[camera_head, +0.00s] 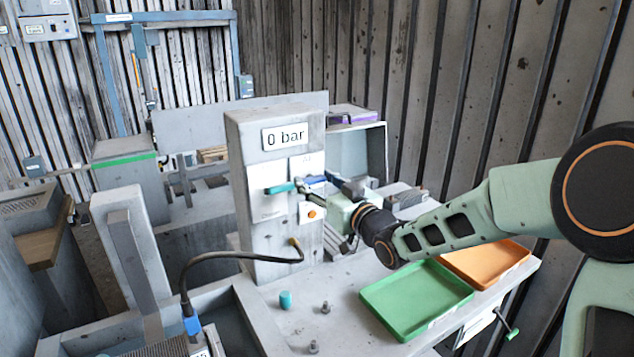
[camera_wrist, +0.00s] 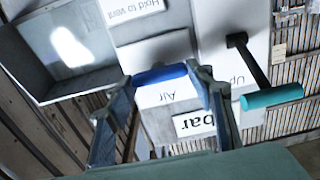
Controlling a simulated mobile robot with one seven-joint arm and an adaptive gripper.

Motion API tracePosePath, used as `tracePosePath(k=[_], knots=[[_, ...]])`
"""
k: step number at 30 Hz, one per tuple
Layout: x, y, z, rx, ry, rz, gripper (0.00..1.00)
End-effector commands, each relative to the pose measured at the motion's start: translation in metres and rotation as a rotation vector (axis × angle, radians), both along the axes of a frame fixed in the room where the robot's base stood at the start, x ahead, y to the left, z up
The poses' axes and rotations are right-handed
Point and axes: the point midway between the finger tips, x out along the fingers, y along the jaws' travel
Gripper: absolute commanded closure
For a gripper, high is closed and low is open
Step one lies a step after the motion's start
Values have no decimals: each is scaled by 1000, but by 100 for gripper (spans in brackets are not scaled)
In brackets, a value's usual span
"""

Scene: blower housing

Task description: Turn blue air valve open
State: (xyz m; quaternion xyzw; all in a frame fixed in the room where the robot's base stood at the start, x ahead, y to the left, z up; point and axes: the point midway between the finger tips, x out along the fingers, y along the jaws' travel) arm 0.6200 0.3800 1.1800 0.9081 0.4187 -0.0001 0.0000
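The blue air valve handle (camera_wrist: 160,75) is a short bar below the "Air" label on the grey panel; in the head view it shows as a small blue piece (camera_head: 314,180) partly hidden by my gripper. My gripper (camera_head: 326,190) is in front of the panel, reaching in from the right. In the wrist view my gripper (camera_wrist: 163,80) has its fingers wide apart, one at each end of the blue bar. I cannot tell whether the fingertips touch the bar. The display (camera_head: 285,136) on the column reads "0 bar".
A teal lever (camera_wrist: 272,97) sticks out beside the blue handle; it also shows in the head view (camera_head: 280,189). An orange button (camera_head: 311,213) sits below. A hose (camera_head: 235,256) runs to the column. Green (camera_head: 415,299) and orange (camera_head: 485,262) trays lie on the bench.

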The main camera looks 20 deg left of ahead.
Motion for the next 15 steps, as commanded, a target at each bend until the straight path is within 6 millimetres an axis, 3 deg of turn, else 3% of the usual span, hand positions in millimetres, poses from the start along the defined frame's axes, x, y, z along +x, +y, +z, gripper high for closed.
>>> tracePosePath(k=[6,15], knots=[[0,0,0,0,0,0,75],[0,0,-3,-28,-35,0,75]])
